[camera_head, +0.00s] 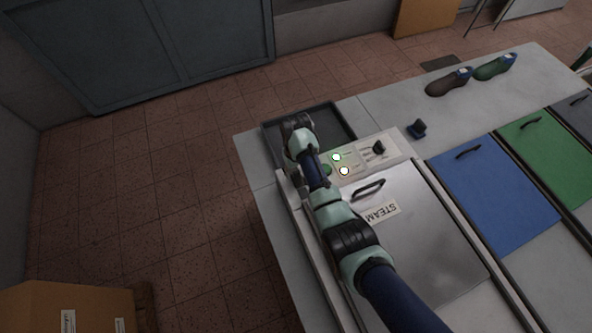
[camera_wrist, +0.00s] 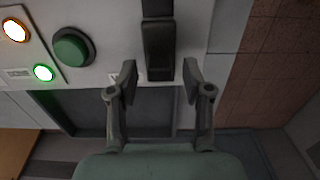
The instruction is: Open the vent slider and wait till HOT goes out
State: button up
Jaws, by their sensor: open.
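My gripper (camera_wrist: 160,78) is open in the wrist view, with one finger on each side of a black upright bar (camera_wrist: 158,42) on the pale control panel. The bar looks like the vent slider; I cannot tell whether the fingers touch it. In the head view my arm hides it. A lit lamp with an orange rim (camera_wrist: 15,30) and a lit green lamp (camera_wrist: 43,72) sit left of it. Both glow in the head view, the green one (camera_head: 336,157) above the other (camera_head: 344,170). Which is HOT is not readable.
A green push button (camera_wrist: 72,47) lies just left of my gripper. A metal lid marked STEAM (camera_head: 430,235) adjoins the panel. A black knob (camera_head: 378,148) stands on the panel's far side. A dark tray (camera_head: 335,115) lies beyond. Two shoe lasts (camera_head: 449,83) (camera_head: 495,67) stand at the back.

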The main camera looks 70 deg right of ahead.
notch_tip(320, 180, up, 7)
jog(key=shift+f, duration=0.1)
dwell(0.7)
